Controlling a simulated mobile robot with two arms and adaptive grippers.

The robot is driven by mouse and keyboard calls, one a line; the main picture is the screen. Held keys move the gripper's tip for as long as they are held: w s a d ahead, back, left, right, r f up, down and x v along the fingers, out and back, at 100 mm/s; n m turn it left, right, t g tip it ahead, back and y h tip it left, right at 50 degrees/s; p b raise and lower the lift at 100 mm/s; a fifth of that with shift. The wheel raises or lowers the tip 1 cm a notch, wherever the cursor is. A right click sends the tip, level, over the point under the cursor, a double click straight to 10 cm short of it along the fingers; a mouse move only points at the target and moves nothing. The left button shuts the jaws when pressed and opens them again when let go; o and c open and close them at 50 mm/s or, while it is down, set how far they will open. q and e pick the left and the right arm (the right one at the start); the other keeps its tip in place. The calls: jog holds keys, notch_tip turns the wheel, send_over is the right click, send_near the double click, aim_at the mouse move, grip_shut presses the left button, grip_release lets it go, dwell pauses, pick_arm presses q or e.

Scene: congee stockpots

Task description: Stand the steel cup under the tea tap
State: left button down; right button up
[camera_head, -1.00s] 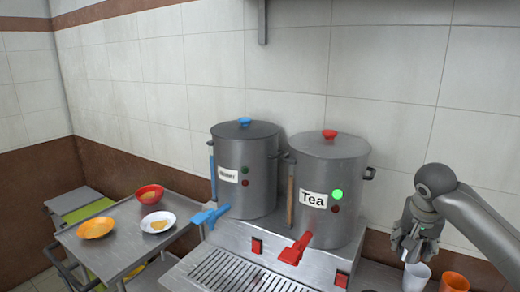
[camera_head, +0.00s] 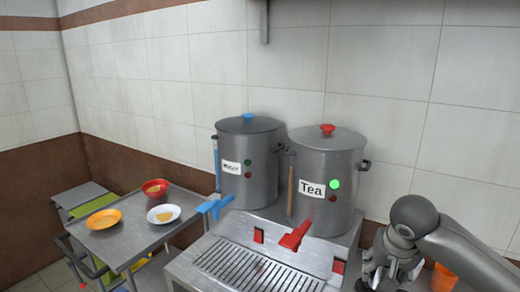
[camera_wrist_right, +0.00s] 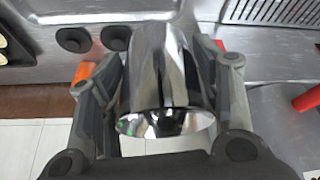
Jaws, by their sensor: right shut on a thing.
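The tea pot (camera_head: 325,170) is the right of two steel stockpots, with a red lid knob and a "Tea" label. Its red tap (camera_head: 295,236) points forward over the slotted drip grate (camera_head: 245,268). The red tap also shows at the right edge of the wrist view (camera_wrist_right: 308,100). My right gripper (camera_head: 388,280) is right of the tea pot, low in the head view. In the wrist view its fingers close on both sides of the shiny steel cup (camera_wrist_right: 162,70). The cup cannot be made out clearly in the head view. My left gripper is not in view.
A second stockpot (camera_head: 248,165) with a blue tap (camera_head: 214,206) stands to the left. An orange cup (camera_head: 444,279) stands right of my gripper. A side table (camera_head: 125,240) at left holds an orange plate (camera_head: 103,219), a white plate (camera_head: 163,214) and a red bowl (camera_head: 155,187).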

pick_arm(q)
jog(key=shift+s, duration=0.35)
pick_arm(e)
jog(key=s+a+f+n+y, duration=0.1)
jog(key=s+a+f+n, duration=0.1)
jog(key=s+a, duration=0.7)
jog(key=shift+s+f+n+y, duration=0.3)
jog(key=shift+f+n, duration=0.05)
jog(key=shift+n, duration=0.45)
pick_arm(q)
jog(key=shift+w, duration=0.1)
pick_arm(e)
jog(key=shift+r, duration=0.1)
